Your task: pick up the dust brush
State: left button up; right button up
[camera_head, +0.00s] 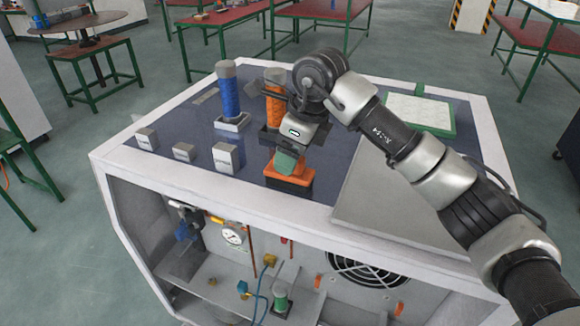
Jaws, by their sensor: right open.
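An orange and black block with a green upper part, which looks like the dust brush (291,178), stands on the dark top of the generator, near its front edge. My right gripper (291,150) hangs directly above it, pointing down, with its fingers around or just over the green part. The fingers are small and partly hidden, so I cannot tell whether they touch it. The right gripper is open. My left gripper is not in view.
On the generator top (330,185) stand a blue cylinder (228,92), an orange cylinder (274,95) behind my gripper, several small grey blocks (226,157) and a green-framed white panel (418,112). A raised grey plate (395,205) lies under my right arm.

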jog(key=x, duration=0.1)
jog(key=p+x, duration=0.1)
jog(key=x, duration=0.1)
jog(key=shift+s+a+f+p, duration=0.15)
jog(key=shift+s+a+p, duration=0.1)
jog(key=shift+p, duration=0.05)
jog(key=shift+f, duration=0.2)
jog(key=shift+w+f, duration=0.1)
jog(key=shift+c, duration=0.6)
jog(key=c, duration=0.9)
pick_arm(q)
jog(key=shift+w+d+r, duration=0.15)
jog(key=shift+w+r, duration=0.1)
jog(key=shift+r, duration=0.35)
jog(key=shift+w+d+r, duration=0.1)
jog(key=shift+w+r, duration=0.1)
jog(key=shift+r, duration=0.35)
